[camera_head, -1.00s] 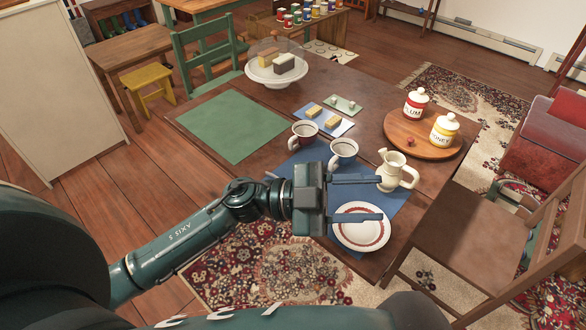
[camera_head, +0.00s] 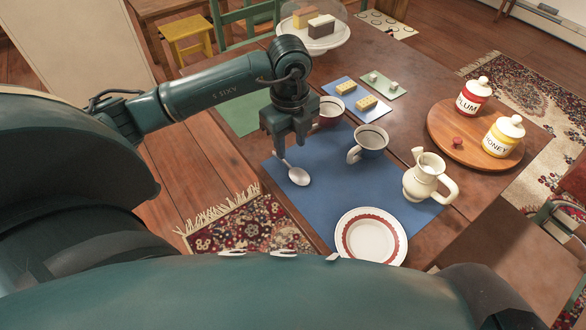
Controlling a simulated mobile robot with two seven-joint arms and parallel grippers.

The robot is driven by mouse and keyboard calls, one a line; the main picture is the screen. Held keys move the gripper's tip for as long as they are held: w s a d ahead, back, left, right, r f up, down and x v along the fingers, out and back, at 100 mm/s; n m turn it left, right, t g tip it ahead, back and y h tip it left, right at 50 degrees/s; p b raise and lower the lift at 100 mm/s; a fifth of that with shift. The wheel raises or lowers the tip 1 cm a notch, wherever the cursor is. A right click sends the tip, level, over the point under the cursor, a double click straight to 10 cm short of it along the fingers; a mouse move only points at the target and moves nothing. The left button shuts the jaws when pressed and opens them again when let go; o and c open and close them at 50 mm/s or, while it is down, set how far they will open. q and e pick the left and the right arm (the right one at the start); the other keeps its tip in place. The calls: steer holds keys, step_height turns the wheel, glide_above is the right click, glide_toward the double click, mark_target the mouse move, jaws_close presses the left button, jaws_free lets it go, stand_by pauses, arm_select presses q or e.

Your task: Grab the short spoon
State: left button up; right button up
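A small silver spoon (camera_head: 298,176) lies on the blue placemat (camera_head: 335,200), near its left edge. Its bowl points toward the lower right; its handle runs up-left and its end is partly hidden by my gripper. My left gripper (camera_head: 290,148) points down over the handle end, its two dark fingers apart. The handle shows just below the fingertips; I cannot tell whether they touch it. My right gripper is not in view.
A cream jug (camera_head: 425,178) and a red-banded plate (camera_head: 371,237) are farther right. A wooden tray (camera_head: 445,138) carries two jars. The placemat's middle is clear.

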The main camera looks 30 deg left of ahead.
arm_select(q)
steer(key=shift+f, duration=0.75)
steer(key=f, duration=0.2)
steer(key=a+f, duration=0.1)
steer(key=f, duration=0.1)
steer(key=shift+f, duration=0.15)
steer(key=shift+w+f, duration=0.1)
steer(key=shift+f, duration=0.4)
steer(key=shift+c, duration=0.5)
jaws_close()
